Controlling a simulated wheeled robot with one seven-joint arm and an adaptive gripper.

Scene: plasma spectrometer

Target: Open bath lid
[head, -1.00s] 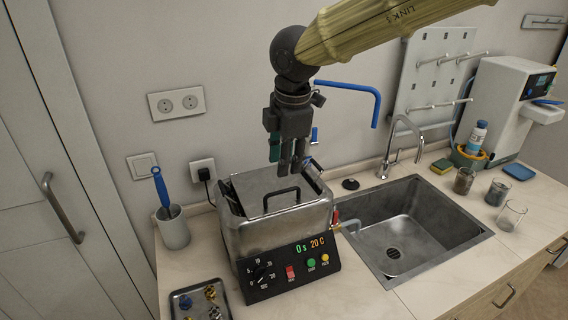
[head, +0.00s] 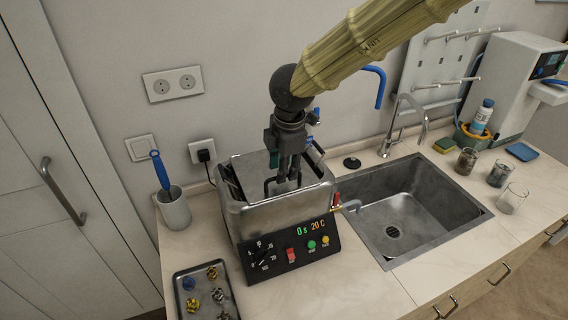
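The bath (head: 280,218) is a steel box with a black control panel showing 0 s and 20 C. Its metal lid (head: 262,198) lies on top, with a dark loop handle that my gripper partly hides. My gripper (head: 288,178) points down over the lid, with its fingertips at the handle (head: 267,188). The fingers look close together, but I cannot tell whether they are closed on the handle.
A tray with small coloured parts (head: 196,272) lies in front left. A cup with a blue-handled brush (head: 174,208) stands left of the bath. The sink (head: 372,242) and tap (head: 412,112) are to the right, with glass jars (head: 467,161) beyond.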

